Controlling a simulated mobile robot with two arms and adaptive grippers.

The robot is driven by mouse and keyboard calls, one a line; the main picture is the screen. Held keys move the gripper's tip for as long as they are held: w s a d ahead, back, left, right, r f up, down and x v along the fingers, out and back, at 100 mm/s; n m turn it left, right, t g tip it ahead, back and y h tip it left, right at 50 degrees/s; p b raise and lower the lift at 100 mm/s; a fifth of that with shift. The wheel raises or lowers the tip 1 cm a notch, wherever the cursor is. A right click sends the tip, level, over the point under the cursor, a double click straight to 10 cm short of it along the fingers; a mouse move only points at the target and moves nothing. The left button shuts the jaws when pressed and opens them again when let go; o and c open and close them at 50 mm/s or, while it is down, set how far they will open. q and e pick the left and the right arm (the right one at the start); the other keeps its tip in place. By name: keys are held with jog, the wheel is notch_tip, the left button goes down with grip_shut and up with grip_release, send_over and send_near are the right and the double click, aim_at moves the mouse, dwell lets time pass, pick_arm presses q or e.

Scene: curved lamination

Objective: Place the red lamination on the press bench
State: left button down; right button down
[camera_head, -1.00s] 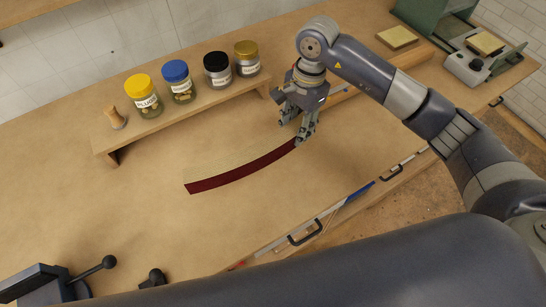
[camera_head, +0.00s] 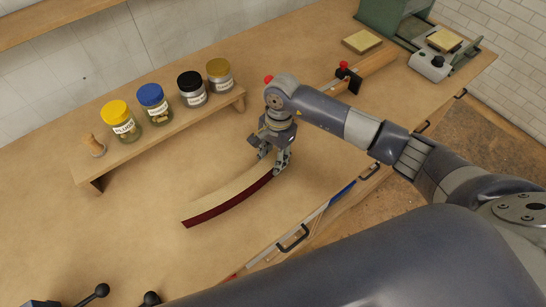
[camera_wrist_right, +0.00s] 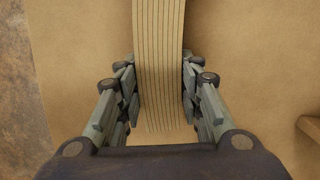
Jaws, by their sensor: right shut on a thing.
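The red lamination is a long, curved strip with a dark red side (camera_head: 228,205) and a pale tan face (camera_head: 215,195) showing. It is over the workbench (camera_head: 60,230), left of my right gripper. My right gripper (camera_head: 272,163) is shut on its right end, with fingers pointing down. In the right wrist view the strip's pale, dark-lined face (camera_wrist_right: 160,50) runs between the fingers of the right gripper (camera_wrist_right: 160,90). I cannot tell whether the strip touches the bench top. My left gripper is not in view.
A low wooden shelf (camera_head: 175,139) behind the strip holds several lidded jars (camera_head: 155,105) and a wooden peg (camera_head: 94,146). Black-knobbed levers (camera_head: 101,290) stand at bottom left. The bench left of the strip is clear.

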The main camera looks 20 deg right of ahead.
jog(key=c, duration=1.5)
grip_release()
jog(key=shift+f, duration=0.1)
jog(key=o, duration=0.4)
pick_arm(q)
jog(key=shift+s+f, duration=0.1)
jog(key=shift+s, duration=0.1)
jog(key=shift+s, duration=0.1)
pick_arm(e)
jog(key=shift+r, duration=0.2)
jog(key=shift+w+r, duration=0.1)
jog(key=shift+r, duration=0.3)
pick_arm(q)
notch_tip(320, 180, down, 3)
jog(key=b, duration=0.3)
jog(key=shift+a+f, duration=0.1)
pick_arm(e)
notch_tip(320, 180, up, 11)
jog(key=d, duration=0.1)
jog(key=shift+w+d, duration=0.15)
jog(key=shift+w, duration=0.05)
